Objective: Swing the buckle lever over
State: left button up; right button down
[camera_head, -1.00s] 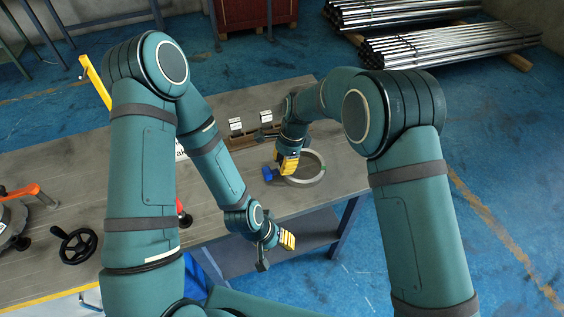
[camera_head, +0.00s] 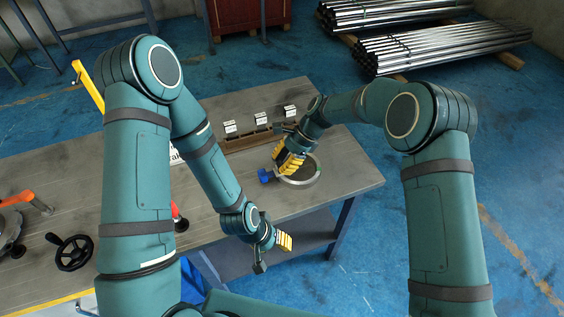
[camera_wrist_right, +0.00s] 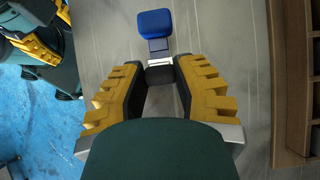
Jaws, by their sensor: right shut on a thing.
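The buckle lever (camera_head: 265,176) shows as a blue tab at the left side of a grey ring (camera_head: 318,172) lying on the workbench. In the right wrist view the blue tab (camera_wrist_right: 156,23) is just beyond my fingertips, and its short metal stem runs down between them. My right gripper (camera_head: 281,160) has yellow fingers and is shut on the lever's stem; it also shows in the right wrist view (camera_wrist_right: 159,70). The exact contact is partly hidden. My left gripper (camera_head: 285,242) hangs empty past the bench's front edge; its finger opening is too small to judge.
A brown rack (camera_head: 245,141) with white blocks (camera_head: 261,118) stands behind the ring. A black handwheel (camera_head: 70,252) and an orange-handled device (camera_head: 18,199) are at the left of the workbench (camera_head: 345,185). The bench's right end is clear.

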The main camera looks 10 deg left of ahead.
jog(key=c, duration=0.7)
grip_release()
jog(key=shift+o, duration=0.2)
jog(key=v, duration=1.2)
